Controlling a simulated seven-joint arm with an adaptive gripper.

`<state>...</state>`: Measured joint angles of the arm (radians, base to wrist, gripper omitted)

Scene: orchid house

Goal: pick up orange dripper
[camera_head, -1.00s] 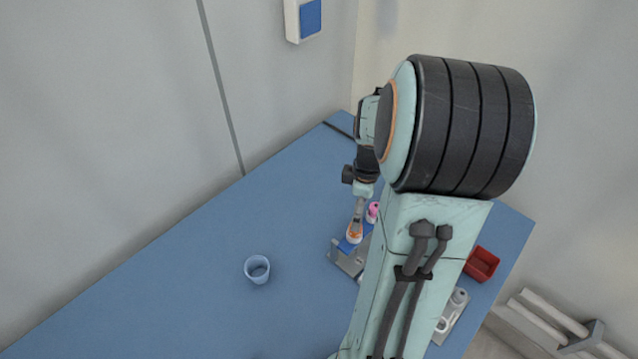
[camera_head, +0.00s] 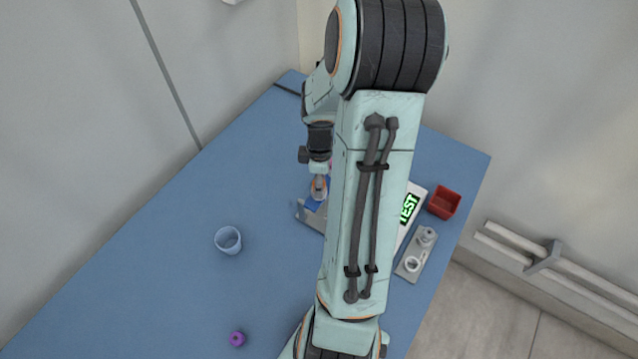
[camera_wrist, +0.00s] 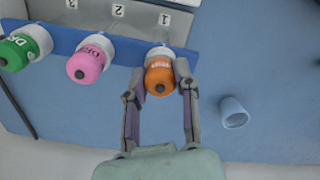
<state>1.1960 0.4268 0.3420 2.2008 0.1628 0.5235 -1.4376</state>
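In the head view my gripper (camera_head: 319,184) is over the rack (camera_head: 304,212), and my arm hides much of the rack.
A pink dripper (camera_wrist: 86,66) and a green one (camera_wrist: 17,51) sit beside it in the rack. A translucent blue cup (camera_head: 228,241) stands apart on the blue table (camera_head: 170,260). A purple ring-like item (camera_head: 237,339), red bin (camera_head: 444,203) and grey tray (camera_head: 417,252) are around.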

